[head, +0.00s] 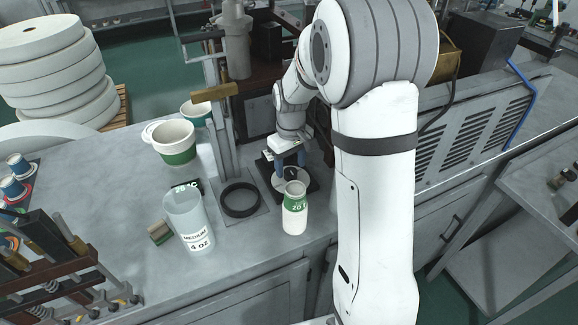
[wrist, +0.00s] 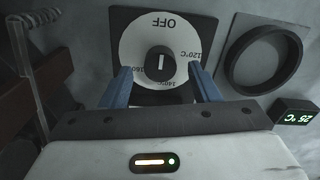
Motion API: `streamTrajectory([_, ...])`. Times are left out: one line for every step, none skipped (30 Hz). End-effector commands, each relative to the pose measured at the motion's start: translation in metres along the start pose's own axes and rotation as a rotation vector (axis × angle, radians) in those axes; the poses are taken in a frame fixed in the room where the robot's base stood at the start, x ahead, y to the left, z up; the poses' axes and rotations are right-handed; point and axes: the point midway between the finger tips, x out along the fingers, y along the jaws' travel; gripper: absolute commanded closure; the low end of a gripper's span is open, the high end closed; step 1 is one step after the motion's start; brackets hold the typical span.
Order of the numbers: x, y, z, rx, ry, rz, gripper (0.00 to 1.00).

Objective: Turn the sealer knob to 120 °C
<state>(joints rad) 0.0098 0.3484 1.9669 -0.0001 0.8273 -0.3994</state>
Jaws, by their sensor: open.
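The sealer knob (wrist: 159,60) is a small black knob at the centre of a white dial (wrist: 135,45) on a black square plate. The dial reads OFF at the top of the wrist view, with 120 °C to the right and 140 and 160 lower down, all upside down. The knob's white line lies upright in the picture, in line with OFF. My gripper (wrist: 160,72) is open, its blue fingers on either side of the knob and apart from it. In the head view, my gripper (head: 290,160) is over the dial (head: 280,183), partly behind a bottle.
A black ring (head: 239,200) lies left of the dial. A white-and-green bottle (head: 295,212) stands in front of it. A clear measuring cup (head: 190,222) and green-white cups (head: 172,143) stand on the counter further left.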

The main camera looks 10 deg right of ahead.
Motion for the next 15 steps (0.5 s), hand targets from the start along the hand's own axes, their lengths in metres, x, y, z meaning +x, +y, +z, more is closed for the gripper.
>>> streamTrajectory([0.006,0.000,0.000,0.000,-0.002,-0.001,0.44])
streamTrajectory([0.009,0.000,0.000,0.000,-0.002,-0.001,0.44])
streamTrajectory([0.012,0.000,0.000,0.000,-0.002,-0.001,0.44])
streamTrajectory([0.014,0.000,0.000,0.000,-0.001,0.000,0.44])
streamTrajectory([0.016,0.000,0.000,0.000,0.000,0.000,0.44])
streamTrajectory([0.017,0.000,0.000,0.000,0.000,0.000,0.44])
streamTrajectory([0.018,0.000,0.000,0.000,0.000,0.000,0.44])
streamTrajectory([0.018,0.000,0.000,0.000,0.001,0.000,0.44])
streamTrajectory([0.019,0.000,0.000,0.000,0.001,0.000,0.44])
streamTrajectory([0.019,0.000,0.000,-0.001,0.001,0.000,0.44])
streamTrajectory([0.019,-0.001,0.000,-0.001,0.001,0.000,0.44])
streamTrajectory([0.019,-0.001,0.000,-0.001,0.001,0.000,0.44])
streamTrajectory([0.019,-0.001,0.000,-0.001,0.001,0.000,0.44])
streamTrajectory([0.019,-0.001,0.000,-0.001,0.001,0.000,0.44])
streamTrajectory([0.019,-0.001,0.000,-0.001,0.001,0.000,0.48])
